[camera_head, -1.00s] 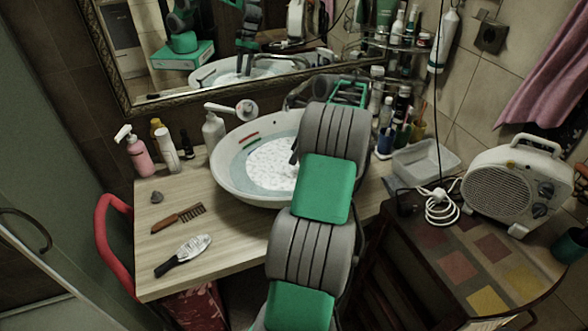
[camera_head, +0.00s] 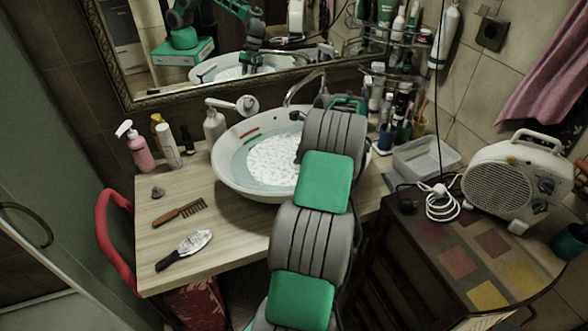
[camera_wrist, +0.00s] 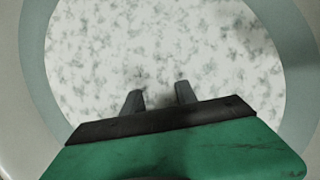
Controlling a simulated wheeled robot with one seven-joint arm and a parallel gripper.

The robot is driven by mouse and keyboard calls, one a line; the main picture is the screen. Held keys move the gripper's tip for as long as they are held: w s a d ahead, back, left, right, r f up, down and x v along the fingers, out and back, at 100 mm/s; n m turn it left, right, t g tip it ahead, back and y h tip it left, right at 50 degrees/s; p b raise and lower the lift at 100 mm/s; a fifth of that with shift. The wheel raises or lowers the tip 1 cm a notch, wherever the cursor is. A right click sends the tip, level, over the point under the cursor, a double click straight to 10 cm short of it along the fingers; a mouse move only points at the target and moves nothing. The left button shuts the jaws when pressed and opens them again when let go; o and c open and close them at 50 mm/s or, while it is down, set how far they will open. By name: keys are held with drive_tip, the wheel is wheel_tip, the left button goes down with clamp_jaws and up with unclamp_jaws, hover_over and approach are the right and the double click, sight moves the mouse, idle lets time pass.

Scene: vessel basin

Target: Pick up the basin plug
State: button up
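The white basin (camera_head: 228,178) stands on the wooden counter. It holds pale water with a white foamy or mottled layer (camera_head: 272,160). No plug can be made out in the basin; the layer or my arm may hide it. My arm hides most of the gripper in the head view.
A brown comb (camera_head: 180,213) and a hairbrush (camera_head: 184,250) lie on the counter. Bottles (camera_head: 141,152) stand behind left. The faucet (camera_head: 300,84) arches over the basin's back. Toiletries, a clear tub (camera_head: 425,158) and a heater (camera_head: 515,180) are at right.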

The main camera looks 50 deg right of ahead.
clamp_jaws()
drive_tip(key=shift+r, duration=0.1)
idle(0.4)
